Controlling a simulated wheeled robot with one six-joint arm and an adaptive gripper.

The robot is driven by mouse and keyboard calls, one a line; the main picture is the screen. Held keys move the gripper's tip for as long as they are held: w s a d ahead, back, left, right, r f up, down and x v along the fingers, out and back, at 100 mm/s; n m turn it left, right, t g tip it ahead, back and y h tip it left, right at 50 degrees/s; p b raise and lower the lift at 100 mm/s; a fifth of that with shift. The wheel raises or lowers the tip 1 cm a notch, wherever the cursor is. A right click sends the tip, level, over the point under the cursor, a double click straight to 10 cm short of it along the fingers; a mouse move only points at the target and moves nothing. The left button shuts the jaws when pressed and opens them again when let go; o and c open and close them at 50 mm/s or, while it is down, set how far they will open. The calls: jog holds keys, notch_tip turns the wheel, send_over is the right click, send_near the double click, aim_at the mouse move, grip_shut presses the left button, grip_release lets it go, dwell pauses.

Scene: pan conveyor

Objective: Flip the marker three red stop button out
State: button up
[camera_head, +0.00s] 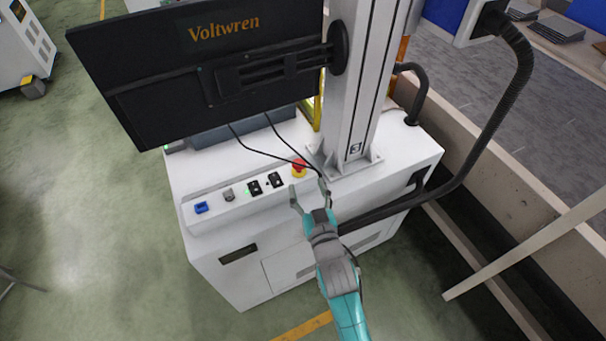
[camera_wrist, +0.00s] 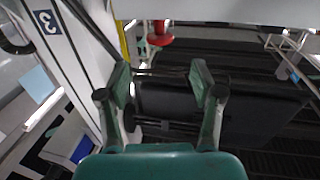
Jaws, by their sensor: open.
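In the wrist view, which looks upside down, marker three (camera_wrist: 44,21) is at upper left. A red knob (camera_wrist: 160,40), which appears to be the stop button, is beyond the fingers (camera_wrist: 158,90). No contact with the button shows.
Black switches (camera_head: 265,184), a grey knob (camera_head: 228,195) and a blue button (camera_head: 201,207) line the console left of the stop button. Thin black cables (camera_head: 262,150) hang behind. The Voltwren monitor (camera_head: 190,70) overhangs the console. A thick black hose (camera_head: 485,135) curves at right.

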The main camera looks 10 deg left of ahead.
jog(key=shift+v, duration=1.95)
jog(key=s+d+f+m+h, duration=0.1)
jog(key=s+d+f+h, duration=0.15)
jog(key=s+d, duration=0.55)
jog(key=s+d+f+m+h, duration=0.1)
jog(key=s+d+f, duration=0.2)
jog(key=s+d, duration=0.5)
jog(key=s+d+r+m+h, duration=0.1)
jog(key=s+d+r, duration=0.1)
jog(key=s, duration=0.5)
jog(key=s+d+r+g+h, duration=0.1)
jog(key=s+d+r, duration=0.1)
jog(key=s, duration=0.6)
jog(key=s+d+r+m+h, duration=0.1)
jog(key=s+d+r, duration=0.1)
jog(key=s, duration=0.5)
jog(key=shift+s+r+m+g, duration=0.15)
jog(key=shift+r+m+g, duration=0.15)
jog(key=shift+g, duration=0.1)
